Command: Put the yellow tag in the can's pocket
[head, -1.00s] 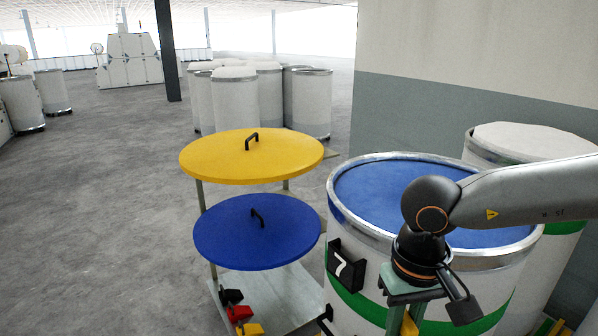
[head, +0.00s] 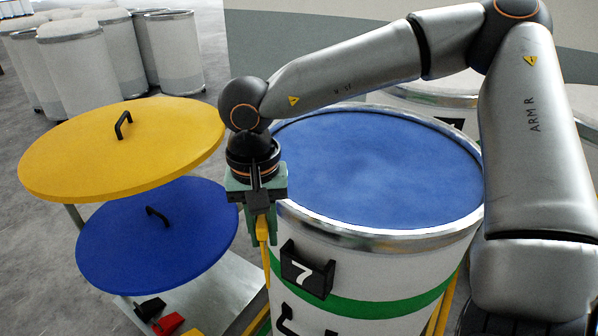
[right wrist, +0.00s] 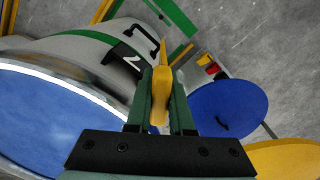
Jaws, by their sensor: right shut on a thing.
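My right gripper (head: 262,238) points down beside the left side of the near can (head: 355,262), shut on the yellow tag (head: 263,249). The tag hangs point-down between the green fingers; it also shows in the right wrist view (right wrist: 160,92), between the fingertips. The can's pocket (head: 307,270) is a black holder with a white 7 on the white wall, under the metal rim. The tag is left of the pocket in the head view and looks apart from it. The pocket also shows in the right wrist view (right wrist: 126,66), left of the fingers. My left gripper is not in view.
A trolley at left bears a yellow lid (head: 115,148) and, lower, a blue lid (head: 155,235). Black (head: 150,307) and red (head: 168,323) tags lie on its bottom shelf. More white cans (head: 78,65) stand behind. The can's metal rim (head: 400,240) is close to my gripper.

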